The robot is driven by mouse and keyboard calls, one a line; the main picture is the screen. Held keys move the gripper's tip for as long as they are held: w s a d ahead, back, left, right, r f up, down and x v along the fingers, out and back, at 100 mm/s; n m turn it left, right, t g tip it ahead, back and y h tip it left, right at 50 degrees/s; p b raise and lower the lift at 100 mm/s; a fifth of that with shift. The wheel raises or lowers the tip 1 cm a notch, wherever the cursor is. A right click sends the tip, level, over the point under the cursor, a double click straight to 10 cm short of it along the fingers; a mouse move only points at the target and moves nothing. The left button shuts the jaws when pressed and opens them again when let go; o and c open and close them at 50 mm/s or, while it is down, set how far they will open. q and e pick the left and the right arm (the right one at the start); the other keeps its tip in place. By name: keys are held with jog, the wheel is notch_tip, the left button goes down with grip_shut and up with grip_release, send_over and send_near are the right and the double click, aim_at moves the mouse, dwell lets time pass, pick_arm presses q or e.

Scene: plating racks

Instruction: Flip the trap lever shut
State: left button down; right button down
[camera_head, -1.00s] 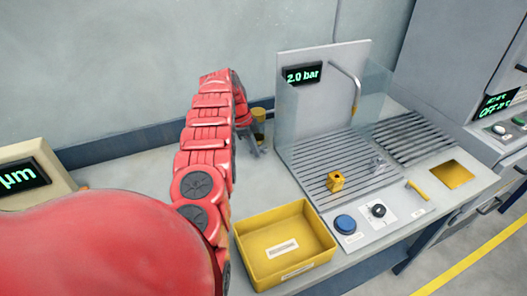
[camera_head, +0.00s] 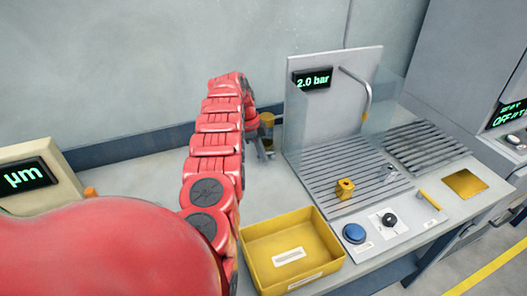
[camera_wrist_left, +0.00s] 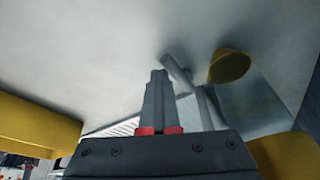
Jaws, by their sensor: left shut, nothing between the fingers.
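My left gripper (camera_head: 266,153) is shut and empty, low over the bench behind the yellow tray, beside the splash screen's left edge. In the left wrist view its closed fingertips (camera_wrist_left: 158,76) point at a bent grey bar (camera_wrist_left: 178,73) close by; I cannot tell whether they touch. A yellow round cup-like part (camera_wrist_left: 229,65) is right of the bar. A small yellow cylinder (camera_head: 267,120) shows behind the gripper in the head view. I cannot tell for sure which part is the trap lever; the gripper and arm partly hide this area. My right gripper is not in view.
A yellow tray (camera_head: 248,249) stands in front. The ribbed station (camera_head: 312,178) carries a "2.0 bar" display (camera_head: 312,77), yellow block (camera_head: 345,188), blue button (camera_head: 354,233), black knob (camera_head: 389,219) and yellow handle (camera_head: 430,199). A µm gauge (camera_head: 28,177) stands left.

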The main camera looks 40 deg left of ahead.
pick_arm(q)
jog(key=shift+a+r, duration=0.4)
jog(key=shift+a, duration=0.05)
jog(key=v, duration=0.4)
jog(key=shift+s+a+r+b, duration=0.1)
jog(key=shift+s+a+b, duration=0.05)
jog(key=shift+b, duration=0.2)
notch_tip(320, 180, up, 2)
jog(key=p, duration=0.3)
jog(key=shift+s+r, duration=0.15)
jog(key=shift+r, duration=0.05)
